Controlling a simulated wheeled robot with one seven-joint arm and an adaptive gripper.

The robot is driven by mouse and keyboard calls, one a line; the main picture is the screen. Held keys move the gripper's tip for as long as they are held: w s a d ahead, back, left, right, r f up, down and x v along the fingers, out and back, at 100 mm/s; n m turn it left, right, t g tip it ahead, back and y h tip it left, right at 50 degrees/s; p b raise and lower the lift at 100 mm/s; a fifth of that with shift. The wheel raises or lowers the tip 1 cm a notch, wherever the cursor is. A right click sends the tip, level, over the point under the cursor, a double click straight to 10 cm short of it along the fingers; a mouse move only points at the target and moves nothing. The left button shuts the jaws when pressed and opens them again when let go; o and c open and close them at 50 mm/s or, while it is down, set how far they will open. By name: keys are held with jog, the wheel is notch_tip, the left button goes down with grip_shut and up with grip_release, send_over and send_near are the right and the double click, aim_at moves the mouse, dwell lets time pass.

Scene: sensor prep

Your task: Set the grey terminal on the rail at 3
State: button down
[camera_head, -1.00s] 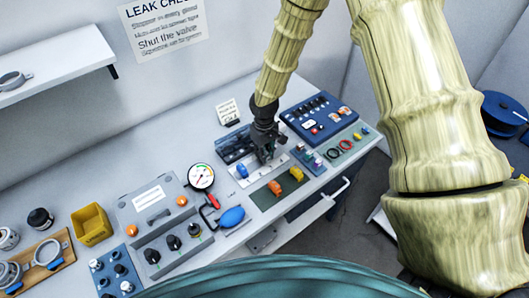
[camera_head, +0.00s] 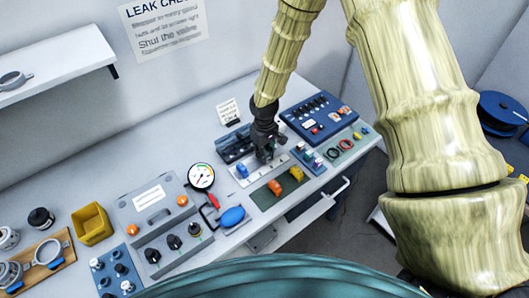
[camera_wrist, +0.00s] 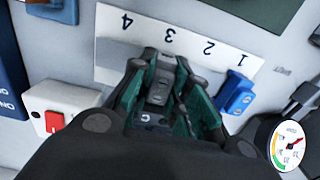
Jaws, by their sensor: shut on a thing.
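The rail's white number strip (camera_wrist: 110,48) runs along the top of the wrist view, with 4, 3, 2 and 1 from left to right, upside down. It also shows in the head view (camera_head: 258,174). My gripper (camera_wrist: 165,72) is shut on the grey terminal (camera_wrist: 157,92), just in front of the strip around the 3. The fingers hide the terminal's sides and foot, so I cannot tell whether it touches the rail. A blue terminal (camera_wrist: 236,92) stands near 1, right of my gripper. In the head view my gripper (camera_head: 265,157) is over the rail.
A dark blue switch panel (camera_head: 320,115) is behind to the right. A white block with a red button (camera_wrist: 54,121) is left of my gripper. A round gauge (camera_head: 201,176) stands left of the rail.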

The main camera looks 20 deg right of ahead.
jog(key=shift+f, duration=0.1)
dwell(0.7)
jog(key=c, duration=1.3)
grip_release()
jog(key=shift+r, duration=0.2)
jog(key=shift+r+p, duration=2.35)
jog(key=shift+r, duration=1)
jog(key=shift+f, duration=0.1)
